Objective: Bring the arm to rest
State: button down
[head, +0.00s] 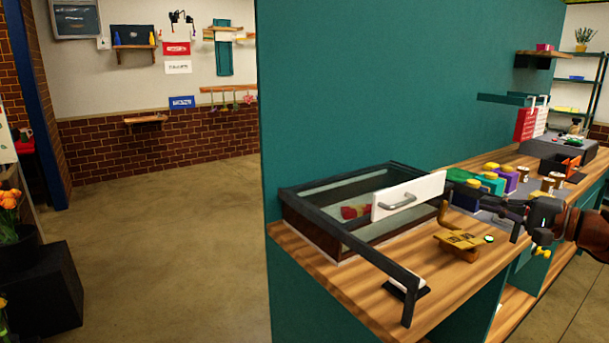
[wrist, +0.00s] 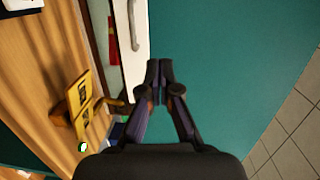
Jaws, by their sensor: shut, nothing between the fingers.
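My gripper (wrist: 159,80) is shut and empty, its fingertips together in the wrist view. My arm (head: 545,215) reaches in from the right over the wooden counter (head: 345,290) in the head view. The fingers point toward a white front panel (head: 408,195) with a grey handle, which also shows in the wrist view (wrist: 131,50). The fingertips look apart from the handle. How high my gripper is above the counter is hard to tell.
A glass-topped case (head: 340,205) with something red inside stands on the counter. A yellow stand (head: 460,240) is in front of it. Coloured blocks (head: 490,182) and small jars (head: 548,184) stand farther back. A teal wall (head: 370,90) rises behind. The floor (head: 165,240) at left is open.

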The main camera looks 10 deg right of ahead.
jog(key=s+a+f+n+g+y+b, duration=0.1)
jog(key=s+a+f+n+g+b, duration=0.3)
jog(key=a, duration=0.9)
jog(key=a+f+n+g+p, duration=0.15)
jog(key=a+f+g, duration=0.35)
jog(key=a, duration=0.8)
jog(key=s+a+f+n+g+h+b, duration=0.1)
jog(key=s+a+f+n+g+b, duration=0.15)
jog(key=s+a+f, duration=0.4)
jog(key=s+a+f+n+g+h+b, duration=0.2)
jog(key=s+a+f+g+h, duration=0.15)
jog(key=s+f, duration=0.65)
jog(key=s+d+f+n+g+h+b, duration=0.1)
jog(key=s+d+f+h, duration=0.25)
jog(key=s, duration=0.35)
jog(key=s+d+f+g+h+b, duration=0.1)
jog(key=s+d+f+h, duration=0.1)
jog(key=s+d+f, duration=0.3)
notch_tip(320, 180, up, 17)
jog(key=a+t+p, duration=0.1)
jog(key=p, duration=1.4)
jog(key=shift+s+f+h, duration=0.15)
jog(key=shift+s+h, duration=0.1)
jog(key=shift+h, duration=0.05)
